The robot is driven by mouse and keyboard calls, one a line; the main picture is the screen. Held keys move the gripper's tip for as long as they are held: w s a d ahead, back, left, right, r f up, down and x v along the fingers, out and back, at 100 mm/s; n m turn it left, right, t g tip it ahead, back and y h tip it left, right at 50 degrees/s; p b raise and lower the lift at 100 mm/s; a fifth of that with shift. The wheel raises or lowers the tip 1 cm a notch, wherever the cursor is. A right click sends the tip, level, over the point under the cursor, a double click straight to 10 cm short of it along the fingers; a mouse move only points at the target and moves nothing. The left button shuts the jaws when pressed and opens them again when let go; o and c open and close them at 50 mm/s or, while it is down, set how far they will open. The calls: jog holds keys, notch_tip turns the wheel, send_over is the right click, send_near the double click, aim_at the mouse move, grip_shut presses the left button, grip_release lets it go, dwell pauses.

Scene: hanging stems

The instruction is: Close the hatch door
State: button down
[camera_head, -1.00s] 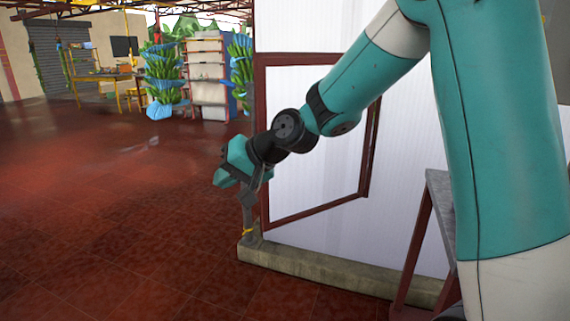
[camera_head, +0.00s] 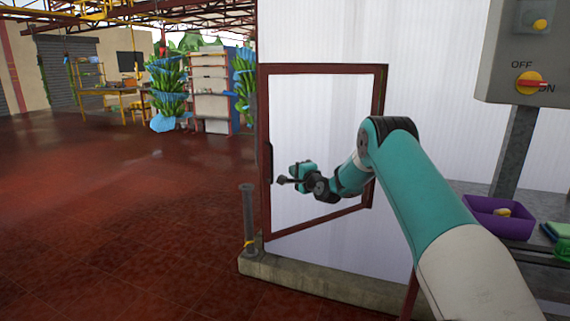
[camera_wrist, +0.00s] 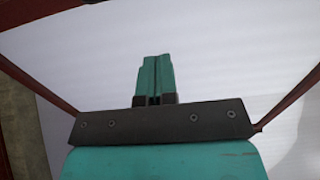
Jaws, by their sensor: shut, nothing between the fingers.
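The hatch door (camera_head: 266,210) is a white panel in a red-brown frame with a dark handle (camera_head: 269,162) on its left side. Its left side looks nearer than its right, and its lower edge does not run parallel with the wall's foot, so it seems to stand partly open. My gripper (camera_head: 282,181) is in front of the panel, a little right of the handle, pointing left. It is shut and empty; touching cannot be told. In the wrist view, the closed fingers (camera_wrist: 154,80) show against white, with red-brown bars at both sides.
A grey post (camera_head: 248,215) stands at the left end of a concrete curb (camera_head: 310,279). A control box (camera_head: 520,50) and a purple bin (camera_head: 497,220) are at right. The red floor (camera_head: 120,220) at left is free. Banana bunches (camera_head: 168,90) hang behind.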

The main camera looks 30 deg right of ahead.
aim_at(282, 162)
jog(key=shift+w+d, duration=0.1)
jog(key=shift+w, duration=3.35)
